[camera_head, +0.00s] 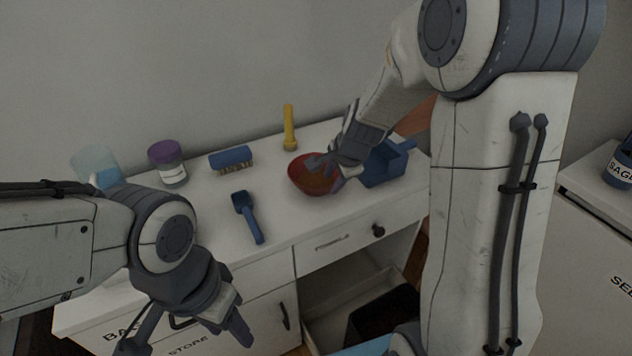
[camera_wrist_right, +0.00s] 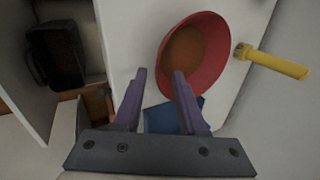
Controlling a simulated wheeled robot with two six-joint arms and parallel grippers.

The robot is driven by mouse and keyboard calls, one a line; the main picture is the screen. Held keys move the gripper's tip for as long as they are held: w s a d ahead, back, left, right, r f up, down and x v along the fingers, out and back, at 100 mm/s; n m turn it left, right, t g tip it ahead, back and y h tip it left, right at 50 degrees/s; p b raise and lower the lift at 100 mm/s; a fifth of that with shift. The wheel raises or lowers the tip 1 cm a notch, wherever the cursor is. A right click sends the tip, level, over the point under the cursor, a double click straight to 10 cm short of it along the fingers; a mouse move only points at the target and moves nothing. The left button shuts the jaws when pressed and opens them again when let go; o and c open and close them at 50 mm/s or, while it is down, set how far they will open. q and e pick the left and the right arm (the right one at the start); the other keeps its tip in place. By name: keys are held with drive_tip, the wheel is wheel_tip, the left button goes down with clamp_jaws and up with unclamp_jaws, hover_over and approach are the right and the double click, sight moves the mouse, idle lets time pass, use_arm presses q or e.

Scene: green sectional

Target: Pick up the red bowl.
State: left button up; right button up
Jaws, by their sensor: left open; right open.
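The red bowl (camera_head: 301,178) stands upright on the white cabinet top in the head view, right of the middle of the top. In the right wrist view the red bowl (camera_wrist_right: 206,78) shows its open inside just beyond the fingertips. My right gripper (camera_head: 327,172) is at the bowl's right side in the head view, covering part of it. Its two fingers (camera_wrist_right: 159,73) are apart with nothing between them; whether they touch the bowl I cannot tell. My left gripper (camera_head: 190,344) is open and empty, in front of the cabinet at lower left.
Below is an open cabinet space (camera_head: 350,290).

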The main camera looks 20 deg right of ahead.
sight(329, 186)
drive_tip(key=b+x, duration=0.1)
drive_tip(key=x, duration=0.4)
drive_tip(key=shift+d+f+b, duration=0.1)
drive_tip(key=shift+f+b, duration=0.05)
drive_tip(key=shift+b, duration=0.25)
drive_tip(key=shift+c, duration=0.3)
clamp_jaws()
idle(0.7)
